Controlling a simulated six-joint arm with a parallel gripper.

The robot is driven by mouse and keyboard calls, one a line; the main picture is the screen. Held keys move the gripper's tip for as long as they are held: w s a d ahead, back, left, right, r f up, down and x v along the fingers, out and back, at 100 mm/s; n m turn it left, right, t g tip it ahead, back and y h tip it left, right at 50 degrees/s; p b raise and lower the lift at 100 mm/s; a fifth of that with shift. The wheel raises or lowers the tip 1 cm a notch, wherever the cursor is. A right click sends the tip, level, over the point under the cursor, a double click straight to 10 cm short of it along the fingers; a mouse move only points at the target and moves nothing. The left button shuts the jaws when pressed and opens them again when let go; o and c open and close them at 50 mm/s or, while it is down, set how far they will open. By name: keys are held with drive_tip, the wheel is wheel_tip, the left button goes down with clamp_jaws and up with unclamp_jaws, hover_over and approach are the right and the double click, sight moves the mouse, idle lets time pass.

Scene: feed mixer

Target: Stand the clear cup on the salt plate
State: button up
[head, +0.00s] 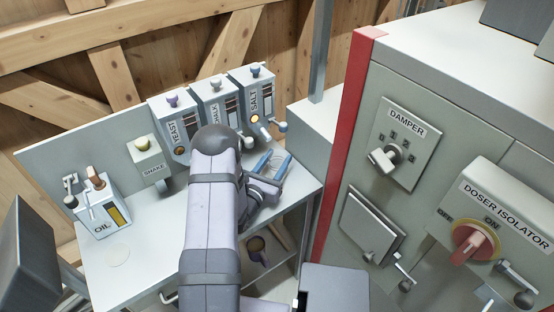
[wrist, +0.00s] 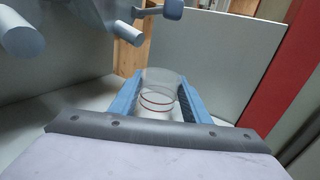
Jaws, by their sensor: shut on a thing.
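My gripper (head: 276,165) has its blue fingers closed on the clear cup (head: 270,166) below the SALT dispenser (head: 260,102). In the wrist view the cup (wrist: 160,88) stands upright between the two fingers (wrist: 158,97) and has red rings around it. The salt plate cannot be made out; the cup, fingers and arm cover that spot. I cannot tell whether the cup's base touches the surface.
YEAST (head: 174,127) and a middle dispenser (head: 214,97) stand left of SALT. A SHAKE box (head: 150,160) and OIL unit (head: 103,208) are further left, with a pale disc (head: 120,256) by OIL. A red-edged cabinet (head: 345,130) bounds the right.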

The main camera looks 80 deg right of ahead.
drive_tip(key=shift+f, duration=0.1)
drive_tip(key=shift+f, duration=0.15)
drive_tip(key=o, duration=1)
drive_tip(key=shift+r, duration=0.25)
drive_tip(key=shift+w+a+f, duration=0.1)
drive_tip(key=shift+a, duration=0.1)
drive_tip(key=b+v, duration=0.3)
drive_tip(key=v, duration=0.7)
drive_tip(key=shift+a, duration=0.1)
drive_tip(key=shift+w+a, duration=0.15)
drive_tip(key=shift+a, duration=0.55)
